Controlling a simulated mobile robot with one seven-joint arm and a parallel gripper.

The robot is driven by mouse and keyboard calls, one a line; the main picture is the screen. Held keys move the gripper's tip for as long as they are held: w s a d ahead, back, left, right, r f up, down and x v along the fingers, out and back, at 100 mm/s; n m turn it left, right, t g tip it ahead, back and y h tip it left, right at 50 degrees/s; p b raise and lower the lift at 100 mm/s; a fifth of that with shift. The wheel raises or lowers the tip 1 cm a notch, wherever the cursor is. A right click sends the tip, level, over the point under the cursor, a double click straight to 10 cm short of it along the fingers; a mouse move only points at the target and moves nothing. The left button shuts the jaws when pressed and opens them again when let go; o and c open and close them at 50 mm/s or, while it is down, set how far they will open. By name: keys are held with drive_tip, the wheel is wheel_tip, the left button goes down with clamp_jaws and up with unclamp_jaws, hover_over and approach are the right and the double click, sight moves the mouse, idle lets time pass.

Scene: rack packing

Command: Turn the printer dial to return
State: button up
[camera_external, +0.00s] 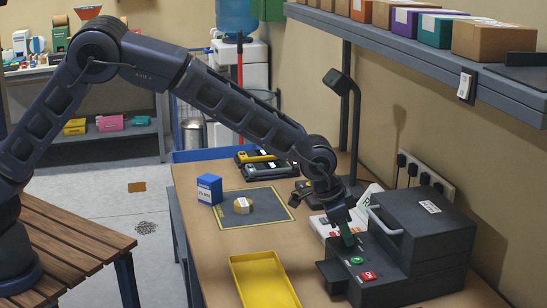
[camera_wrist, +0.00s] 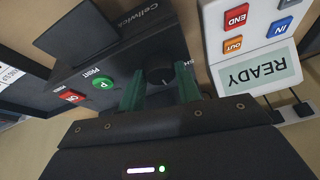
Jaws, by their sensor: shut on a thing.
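The dark label printer (camera_external: 440,225) stands at the right of the bench; its front panel (camera_wrist: 118,58) shows in the wrist view. The round black dial (camera_wrist: 160,75) is on that panel, beside the green print button (camera_wrist: 103,84) and the red ON switch (camera_wrist: 72,97). My gripper (camera_external: 346,241) reaches down to the panel. In the wrist view its green fingers (camera_wrist: 160,92) stand on either side of the dial, shut on it. The dial's pointer and most of its lettering are hidden or too small to read. In the external view the fingers hide the dial.
A white device (camera_wrist: 257,72) reading READY, with coloured buttons, lies close beside the dial. A yellow tray (camera_external: 262,281) lies in front. A shelf (camera_external: 400,50) overhangs the bench.

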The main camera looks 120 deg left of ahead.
idle(0.3)
drive_tip(key=o, duration=1)
drive_tip(key=shift+c, duration=0.2)
drive_tip(key=v, duration=1)
drive_tip(key=shift+r, duration=0.35)
drive_tip(key=shift+s+d, duration=0.1)
